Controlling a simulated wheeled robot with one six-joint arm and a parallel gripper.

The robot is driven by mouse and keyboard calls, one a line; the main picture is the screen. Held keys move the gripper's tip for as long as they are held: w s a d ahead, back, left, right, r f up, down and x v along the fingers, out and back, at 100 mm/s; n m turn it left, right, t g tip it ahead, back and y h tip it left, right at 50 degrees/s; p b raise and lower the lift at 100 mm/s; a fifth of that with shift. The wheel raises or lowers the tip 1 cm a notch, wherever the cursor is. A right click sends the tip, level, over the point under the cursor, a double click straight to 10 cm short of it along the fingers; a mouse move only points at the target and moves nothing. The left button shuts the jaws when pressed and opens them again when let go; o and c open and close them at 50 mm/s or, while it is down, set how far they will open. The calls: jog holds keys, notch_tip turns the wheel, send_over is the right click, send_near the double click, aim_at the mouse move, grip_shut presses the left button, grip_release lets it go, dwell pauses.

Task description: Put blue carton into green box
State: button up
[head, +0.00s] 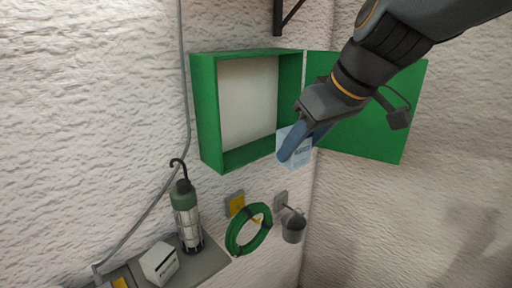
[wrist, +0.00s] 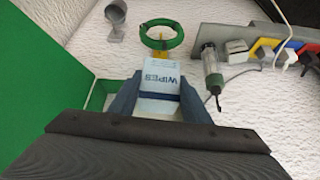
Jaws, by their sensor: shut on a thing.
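The blue carton (head: 298,152) is light blue with dark lettering, and it reads WIPES in the wrist view (wrist: 160,78). My gripper (head: 296,143) is shut on it, with one finger on each side in the wrist view (wrist: 158,100). The green box (head: 207,112) is a wall cabinet with its door (head: 370,125) swung open to the right. Its inside looks empty, though my gripper hides part of the right side. In the head view the carton appears at the box's lower right corner, in front of the opening. Its exact depth is hard to tell.
A grey cable (head: 187,95) runs left of the box.

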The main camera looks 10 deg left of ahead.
aim_at(284, 131)
jog(key=shift+w+d+r+n, duration=0.2)
jog(key=shift+d+r+n, duration=0.2)
jog(key=shift+d+r, duration=0.25)
jog(key=b, duration=0.1)
jog(key=w+a+b, duration=0.1)
jog(key=b, duration=0.1)
jog(key=shift+w+a+f, duration=0.1)
jog(key=shift+w+a, duration=0.05)
jog(key=shift+a, duration=0.15)
jog(key=w+a+b, duration=0.2)
jog(key=a+b, duration=0.1)
jog(key=b, duration=0.1)
jog(key=shift+w+b, duration=0.25)
jog(key=shift+b, duration=0.05)
jog(key=b, duration=0.4)
jog(key=w+a+b, duration=0.1)
jog(key=b, duration=0.3)
jog(key=shift+w+a, duration=0.15)
jog(key=shift+a, duration=0.1)
jog(key=shift+a+b, duration=0.1)
jog(key=shift+b, duration=0.95)
